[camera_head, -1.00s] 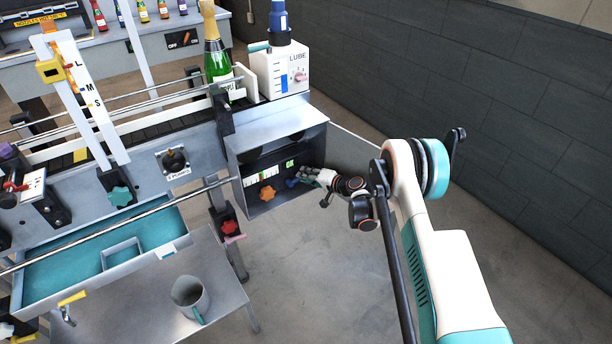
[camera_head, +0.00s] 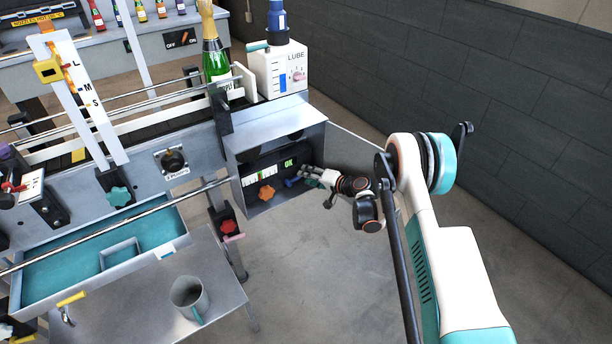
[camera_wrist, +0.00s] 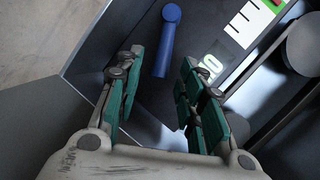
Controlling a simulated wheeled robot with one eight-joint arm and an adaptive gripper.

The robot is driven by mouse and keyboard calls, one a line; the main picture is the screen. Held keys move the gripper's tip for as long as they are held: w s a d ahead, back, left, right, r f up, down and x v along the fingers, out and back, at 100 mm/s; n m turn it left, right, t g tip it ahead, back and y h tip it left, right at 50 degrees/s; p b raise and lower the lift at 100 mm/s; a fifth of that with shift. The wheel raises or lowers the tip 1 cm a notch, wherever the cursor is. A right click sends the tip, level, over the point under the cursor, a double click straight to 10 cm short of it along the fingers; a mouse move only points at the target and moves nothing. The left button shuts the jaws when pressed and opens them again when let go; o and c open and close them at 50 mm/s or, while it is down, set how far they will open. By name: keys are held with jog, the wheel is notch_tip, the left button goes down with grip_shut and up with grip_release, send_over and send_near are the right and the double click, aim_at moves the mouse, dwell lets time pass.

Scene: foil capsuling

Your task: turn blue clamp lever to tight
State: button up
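The blue clamp lever (camera_head: 293,182) is on the dark panel inside the open grey box. In the wrist view the blue lever (camera_wrist: 168,38) has a rounded end at the top and a handle slanting down. My gripper (camera_head: 308,174) is at the box's right side, close to the lever. In the wrist view my gripper (camera_wrist: 160,62) is open, with its green-padded fingers apart. The lever's lower handle end lies in the gap between the fingertips in this view. I see no clear contact, and the depth between pads and handle cannot be told.
On the same panel are an orange star knob (camera_head: 266,192), a coloured scale (camera_head: 260,175) and a green OK display (camera_head: 289,163). The box's walls (camera_head: 236,196) close around the panel. The open door (camera_head: 352,152) stands behind my gripper.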

jog(key=v, duration=1)
jog(key=shift+w, duration=0.1)
jog(key=shift+c, duration=0.2)
